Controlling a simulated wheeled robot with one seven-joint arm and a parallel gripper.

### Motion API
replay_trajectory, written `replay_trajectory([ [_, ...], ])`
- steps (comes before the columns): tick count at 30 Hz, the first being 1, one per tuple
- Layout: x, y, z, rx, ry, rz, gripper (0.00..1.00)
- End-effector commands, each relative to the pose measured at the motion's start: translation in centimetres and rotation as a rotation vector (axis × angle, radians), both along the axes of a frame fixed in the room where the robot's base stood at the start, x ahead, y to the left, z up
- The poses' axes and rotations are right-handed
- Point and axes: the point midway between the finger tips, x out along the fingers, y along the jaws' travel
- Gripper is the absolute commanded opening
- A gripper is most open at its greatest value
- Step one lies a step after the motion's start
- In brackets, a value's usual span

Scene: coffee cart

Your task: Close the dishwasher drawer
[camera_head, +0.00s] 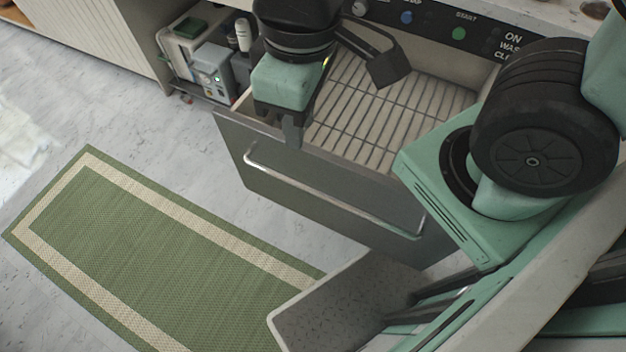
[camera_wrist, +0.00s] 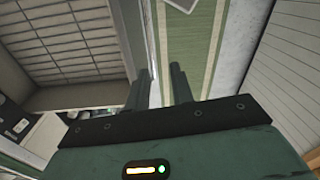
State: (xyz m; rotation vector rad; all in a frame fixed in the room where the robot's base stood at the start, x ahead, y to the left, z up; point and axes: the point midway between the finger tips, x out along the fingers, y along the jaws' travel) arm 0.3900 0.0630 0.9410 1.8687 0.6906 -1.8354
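The dishwasher drawer stands pulled out in the head view, with its steel front (camera_head: 325,195) facing the floor and a long bar handle (camera_head: 300,182) across it. A wire rack (camera_head: 380,110) inside it looks empty. My gripper (camera_head: 294,138) is at the left part of the drawer's top front edge, fingers pointing down. In the wrist view my gripper (camera_wrist: 162,72) shows a gap between its two fingers, with nothing held. The drawer's rack (camera_wrist: 70,45) lies left of the fingers. I cannot tell whether a finger touches the front panel.
The control panel (camera_head: 430,25) with knob and buttons is above the drawer opening. A green rug (camera_head: 150,240) lies on the open floor in front. A low shelf with small boxes (camera_head: 212,70) is left of the drawer. My grey tray-like body part (camera_head: 345,305) is close by.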

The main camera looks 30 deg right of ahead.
Motion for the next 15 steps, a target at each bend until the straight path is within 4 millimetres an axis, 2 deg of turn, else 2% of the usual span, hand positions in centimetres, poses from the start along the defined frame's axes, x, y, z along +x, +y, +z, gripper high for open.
replay_trajectory([
  [1, 0.0, 0.0, 0.0, -0.002, 0.001, 0.004, 0.09],
  [2, 0.1, 0.0, -0.1, -0.007, 0.002, 0.013, 0.01],
  [7, 1.2, 0.0, -1.1, -0.1, 0.019, 0.202, 0.0],
  [11, 3.1, 0.3, -3.1, -0.22, 0.039, 0.501, 0.0],
  [15, 5.5, 1.4, -5.9, -0.33, 0.054, 0.845, 0.0],
])
